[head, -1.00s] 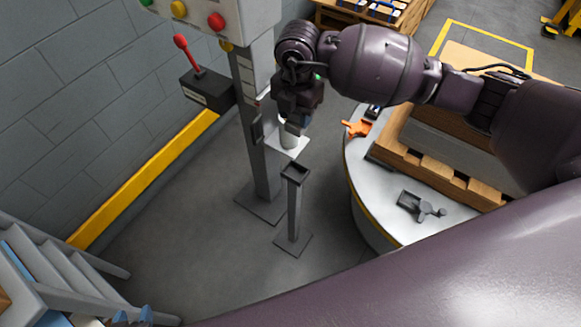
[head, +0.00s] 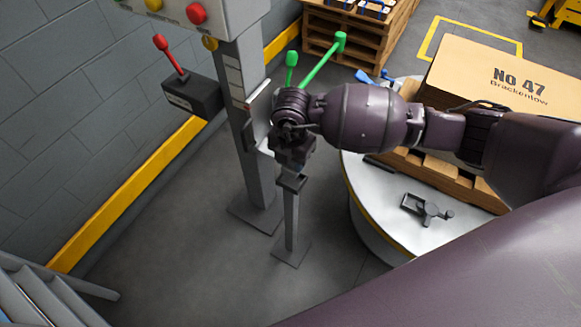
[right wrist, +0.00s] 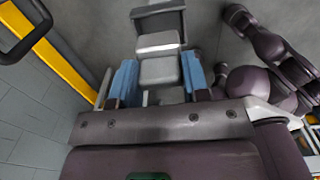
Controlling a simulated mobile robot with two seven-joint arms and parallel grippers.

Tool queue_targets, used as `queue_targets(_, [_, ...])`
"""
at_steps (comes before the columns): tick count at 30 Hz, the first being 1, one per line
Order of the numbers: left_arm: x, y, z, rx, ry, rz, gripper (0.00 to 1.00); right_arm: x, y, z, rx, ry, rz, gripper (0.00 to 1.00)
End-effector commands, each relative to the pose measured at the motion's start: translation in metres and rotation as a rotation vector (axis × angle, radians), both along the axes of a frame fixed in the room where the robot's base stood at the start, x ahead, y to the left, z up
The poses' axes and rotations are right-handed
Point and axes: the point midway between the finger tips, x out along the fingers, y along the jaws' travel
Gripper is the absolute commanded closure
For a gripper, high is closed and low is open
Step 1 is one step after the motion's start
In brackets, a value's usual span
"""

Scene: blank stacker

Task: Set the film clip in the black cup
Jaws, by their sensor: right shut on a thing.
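The black cup (head: 291,183) is a small square holder on top of a thin grey post, in the middle of the head view. My right gripper (head: 294,163) is just above it, pointing down. In the right wrist view its blue fingertips (right wrist: 159,78) are shut on the film clip (right wrist: 158,68), a pale grey two-part piece. A dark square shape just beyond the clip in that view looks like the cup (right wrist: 158,18). In the head view the gripper hides the clip, so I cannot tell whether it touches the cup. My left gripper is not in view.
A grey control column (head: 250,130) with a red-knobbed lever box (head: 193,95) stands behind left, close to the gripper. A round white table (head: 385,215) at right bears a pallet with a cardboard box (head: 500,90) and a dark tool (head: 427,208).

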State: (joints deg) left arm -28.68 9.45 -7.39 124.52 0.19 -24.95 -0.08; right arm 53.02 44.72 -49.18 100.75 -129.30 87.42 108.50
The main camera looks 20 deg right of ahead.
Motion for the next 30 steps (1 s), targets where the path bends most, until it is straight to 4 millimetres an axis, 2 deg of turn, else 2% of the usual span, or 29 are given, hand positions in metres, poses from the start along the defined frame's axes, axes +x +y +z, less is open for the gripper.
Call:
queue_targets(1, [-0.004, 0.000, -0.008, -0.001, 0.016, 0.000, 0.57, -0.002, 0.000, -0.016, -0.001, 0.012, 0.001, 0.84])
queue_targets(6, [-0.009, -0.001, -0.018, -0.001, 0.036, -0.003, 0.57, -0.003, 0.000, -0.043, -0.001, 0.012, 0.001, 0.84])
queue_targets(12, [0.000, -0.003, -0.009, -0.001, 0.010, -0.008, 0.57, -0.001, 0.000, -0.044, 0.000, 0.002, 0.001, 0.84])
queue_targets(20, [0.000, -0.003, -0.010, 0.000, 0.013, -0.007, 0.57, -0.001, 0.000, -0.046, 0.000, 0.003, 0.000, 0.84])
queue_targets(21, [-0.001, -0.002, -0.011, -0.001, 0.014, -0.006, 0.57, -0.001, 0.000, -0.047, 0.000, 0.003, 0.000, 0.56])
queue_targets(26, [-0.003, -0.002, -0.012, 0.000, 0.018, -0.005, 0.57, -0.001, 0.000, -0.047, 0.000, 0.004, 0.000, 0.32])
queue_targets(30, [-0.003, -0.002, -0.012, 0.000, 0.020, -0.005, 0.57, -0.001, 0.000, -0.047, 0.000, 0.004, 0.000, 0.32])
